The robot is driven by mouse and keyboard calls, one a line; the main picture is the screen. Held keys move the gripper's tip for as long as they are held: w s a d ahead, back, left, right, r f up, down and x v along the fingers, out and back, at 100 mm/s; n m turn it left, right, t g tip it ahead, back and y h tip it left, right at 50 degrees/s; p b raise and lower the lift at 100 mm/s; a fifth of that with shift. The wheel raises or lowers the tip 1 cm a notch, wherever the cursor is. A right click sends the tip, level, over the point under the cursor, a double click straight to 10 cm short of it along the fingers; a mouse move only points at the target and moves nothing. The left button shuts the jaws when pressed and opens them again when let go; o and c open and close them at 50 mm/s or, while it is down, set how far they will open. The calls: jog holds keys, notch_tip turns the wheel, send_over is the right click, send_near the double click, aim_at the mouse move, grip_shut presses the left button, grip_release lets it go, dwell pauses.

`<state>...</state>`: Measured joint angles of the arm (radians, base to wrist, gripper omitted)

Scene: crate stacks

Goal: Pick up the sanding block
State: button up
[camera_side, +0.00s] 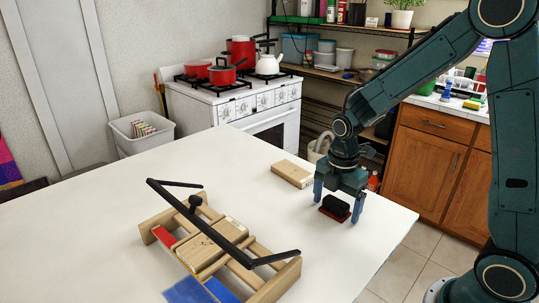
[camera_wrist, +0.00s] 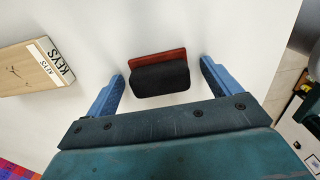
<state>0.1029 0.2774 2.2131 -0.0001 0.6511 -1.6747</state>
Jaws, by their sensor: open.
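The sanding block (camera_side: 335,207) has a black top and a red base and lies on the white table near its right edge. In the wrist view the sanding block (camera_wrist: 159,78) sits between the two blue fingers, with white table showing on both sides of it. My gripper (camera_side: 338,207) is open and low over the table, its fingers on either side of the block. In the wrist view my gripper (camera_wrist: 161,68) shows no visible contact with the block.
A wooden box labelled KEYS (camera_wrist: 32,66) lies close by; it also shows in the side view (camera_side: 292,174). A wooden rack with black bars (camera_side: 215,245) stands at the front left. The table's right edge (camera_side: 390,245) is near my gripper.

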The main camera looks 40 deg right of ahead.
aim_at(336, 201)
dwell(0.3)
jog(key=c, duration=1.2)
jog(key=shift+r, duration=0.1)
notch_tip(336, 201, up, 20)
dwell(0.4)
jog(key=o, duration=0.4)
jog(key=shift+c, duration=0.8)
